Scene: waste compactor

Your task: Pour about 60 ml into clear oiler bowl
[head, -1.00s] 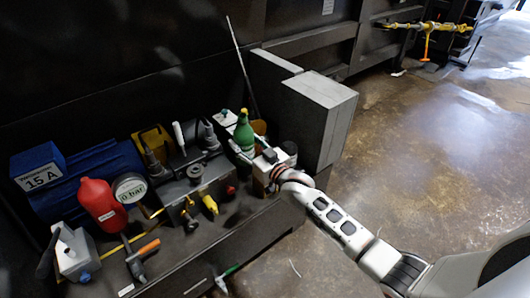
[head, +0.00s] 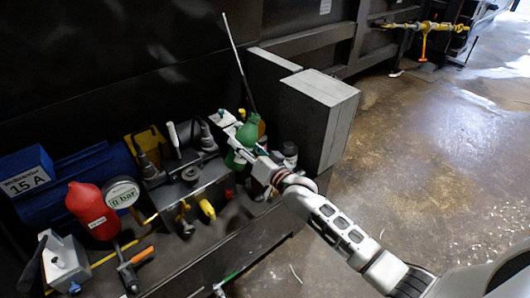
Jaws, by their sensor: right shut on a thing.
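A green bottle (head: 246,136) is held by my right gripper (head: 251,160), which is shut on it above the right part of the dark bench. The bottle leans, with its upper end toward the right. The gripper hides part of its lower side. A white-grey fitting (head: 223,118) stands just behind and left of the bottle. I cannot make out the clear oiler bowl; it is too small or hidden by the bottle and gripper. My left gripper is not in view.
A red bottle (head: 88,208), a round gauge (head: 122,192) and a blue motor (head: 90,172) stand on the left. A dark machine block (head: 185,184) is in the middle. A dark cup (head: 289,153) and a grey box (head: 318,115) stand right of the gripper.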

